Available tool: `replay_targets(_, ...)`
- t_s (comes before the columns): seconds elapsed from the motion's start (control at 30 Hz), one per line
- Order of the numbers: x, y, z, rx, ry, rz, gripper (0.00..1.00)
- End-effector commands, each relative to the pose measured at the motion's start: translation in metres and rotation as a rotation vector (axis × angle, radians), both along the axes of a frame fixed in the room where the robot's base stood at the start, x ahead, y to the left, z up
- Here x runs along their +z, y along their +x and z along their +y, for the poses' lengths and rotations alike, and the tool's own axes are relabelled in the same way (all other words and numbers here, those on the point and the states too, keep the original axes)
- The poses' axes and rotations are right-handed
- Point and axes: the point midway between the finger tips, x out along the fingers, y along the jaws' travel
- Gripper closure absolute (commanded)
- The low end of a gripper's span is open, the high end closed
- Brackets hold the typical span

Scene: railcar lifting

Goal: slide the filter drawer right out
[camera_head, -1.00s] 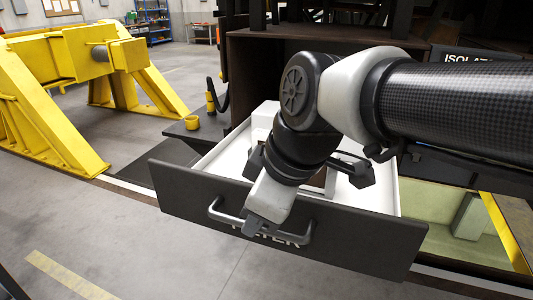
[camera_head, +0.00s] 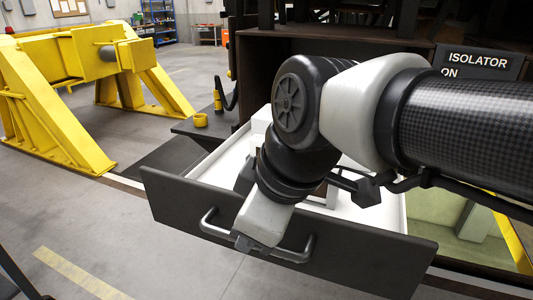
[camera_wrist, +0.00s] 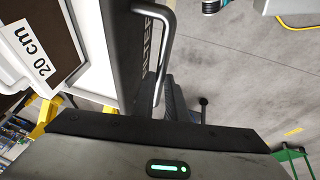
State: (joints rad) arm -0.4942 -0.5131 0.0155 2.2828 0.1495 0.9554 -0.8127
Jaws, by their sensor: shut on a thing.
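The filter drawer has a dark front panel (camera_head: 370,262) and a white inside (camera_head: 222,160). It stands well out of the dark cabinet in the head view. Its metal bar handle (camera_head: 294,254) runs across the front. In the wrist view the handle (camera_wrist: 167,45) runs down towards the gripper, beside the drawer front (camera_wrist: 122,60). Part of the lettering on the panel shows there. My arm hides part of the drawer's inside and its right side.
A yellow stand (camera_head: 50,110) is on the floor at the left. A sign reading "ISOLATOR ON" (camera_head: 478,62) is at the upper right. The floor in front of the drawer looks clear.

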Motion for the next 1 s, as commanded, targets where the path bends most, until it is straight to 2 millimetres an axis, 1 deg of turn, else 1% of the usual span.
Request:
replay_targets(0.03, 0.001, 0.000, 0.000, 0.000, 0.002, -0.002, 1.00)
replay_targets(0.07, 0.001, 0.000, 0.000, 0.000, 0.002, -0.002, 0.83)
replay_targets(0.13, 0.001, 0.000, 0.000, 0.001, 0.001, -0.002, 0.71)
replay_targets(0.17, 0.001, 0.000, 0.000, 0.000, 0.002, -0.002, 0.69)
replay_targets(0.43, 0.001, 0.000, 0.000, 0.000, 0.001, -0.001, 0.69)
replay_targets(0.57, 0.009, -0.001, -0.002, 0.000, 0.003, -0.004, 0.69)
replay_targets(0.67, 0.024, -0.006, -0.006, -0.001, 0.004, -0.005, 0.69)
replay_targets(1.0, 0.099, -0.030, -0.031, 0.000, 0.003, -0.006, 0.69)
